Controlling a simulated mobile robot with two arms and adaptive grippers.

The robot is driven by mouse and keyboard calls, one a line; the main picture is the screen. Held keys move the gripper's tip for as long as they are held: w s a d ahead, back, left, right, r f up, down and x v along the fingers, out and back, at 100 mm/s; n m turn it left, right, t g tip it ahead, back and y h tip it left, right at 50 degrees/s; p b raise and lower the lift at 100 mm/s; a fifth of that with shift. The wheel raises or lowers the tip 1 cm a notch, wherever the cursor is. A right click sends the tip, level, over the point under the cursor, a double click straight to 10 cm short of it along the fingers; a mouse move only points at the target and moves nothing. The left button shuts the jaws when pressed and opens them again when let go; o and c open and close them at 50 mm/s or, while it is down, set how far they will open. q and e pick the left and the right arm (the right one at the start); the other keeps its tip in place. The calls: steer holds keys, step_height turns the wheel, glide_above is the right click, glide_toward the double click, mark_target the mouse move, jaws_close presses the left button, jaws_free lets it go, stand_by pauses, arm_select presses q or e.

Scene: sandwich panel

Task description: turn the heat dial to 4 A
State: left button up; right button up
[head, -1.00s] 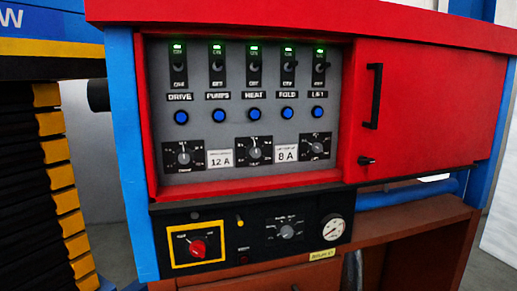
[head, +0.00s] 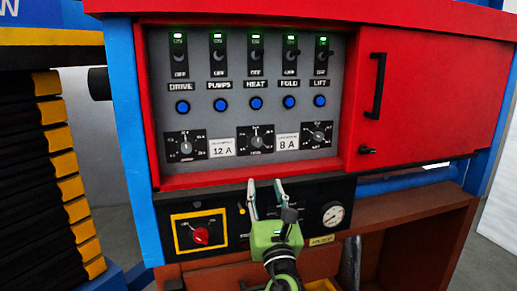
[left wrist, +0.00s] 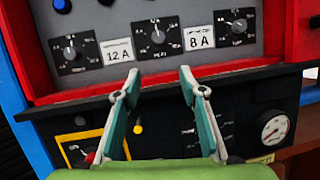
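Three black dials with grey knobs sit in a row low on the grey panel: left dial (head: 185,145), middle dial (head: 256,139) and right dial (head: 317,133). The middle dial is below the HEAT switch (head: 253,54); the dials' own captions are too small to read. It also shows in the left wrist view (left wrist: 156,37), its knob pointing roughly up. My left gripper (head: 265,186) is open and empty, just below the middle dial in the picture and apart from it. In the left wrist view the open fingers (left wrist: 159,80) point up toward it. My right gripper is not in view.
Signs 12 A (head: 222,147) and 8 A (head: 287,141) sit between the dials. A lower black panel carries a red knob (head: 201,235) and a gauge (head: 332,214). The panel's red frame (head: 200,180) runs below the dials. A red door (head: 430,100) is at right.

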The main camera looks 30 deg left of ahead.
arm_select(q)
steer(key=r, duration=0.2)
steer(key=p, duration=0.6)
glide_toward(258, 144)
steer(key=shift+m, duration=0.4)
steer(key=x, duration=0.7)
steer(key=shift+a+r, duration=0.1)
steer(key=shift+a, duration=0.05)
steer(key=shift+w+a+r, duration=0.1)
steer(key=shift+w+a, duration=0.25)
steer(key=shift+w, duration=0.05)
jaws_close()
